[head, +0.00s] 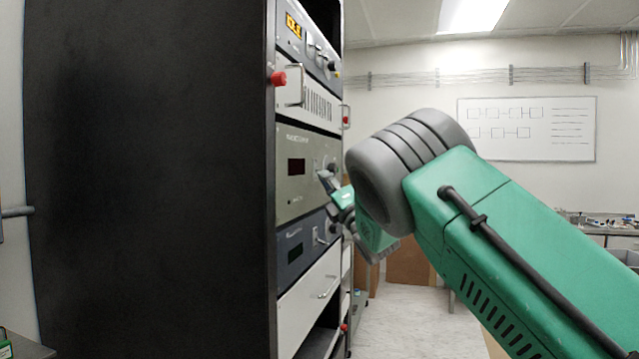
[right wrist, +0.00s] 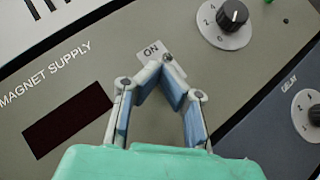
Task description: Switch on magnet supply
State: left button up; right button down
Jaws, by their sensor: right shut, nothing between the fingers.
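The magnet supply (head: 288,185) is a grey-beige panel in the middle of the rack, with a dark red, blank display (right wrist: 68,124). In the right wrist view its label reads MAGNET SUPPLY, and an ON label (right wrist: 151,49) sits above a small metal switch (right wrist: 168,57). My right gripper (right wrist: 165,70) is shut and empty, its fingertips meeting at the switch just below the ON label. I cannot tell whether they touch it; they partly hide it. In the head view my right gripper (head: 326,181) is at the panel's right side. My left gripper is not in view.
A black dial (right wrist: 233,14) is right of the switch. A blue-grey unit (head: 290,262) sits below, and a vented panel with a handle (head: 298,86) above. A red knob (head: 278,79) sticks out at the rack's front edge. The black rack side (head: 150,180) fills the left.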

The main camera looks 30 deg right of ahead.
jog(key=shift+a+r+n+g+y, duration=0.1)
jog(key=shift+r+n+g+y, duration=0.2)
jog(key=shift+n+g+y, duration=0.35)
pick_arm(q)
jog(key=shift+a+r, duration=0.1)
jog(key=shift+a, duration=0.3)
pick_arm(e)
jog(key=shift+s+d+r+n+g, duration=0.1)
jog(key=shift+d+n+g, duration=0.15)
jog(key=shift+n+g, duration=0.6)
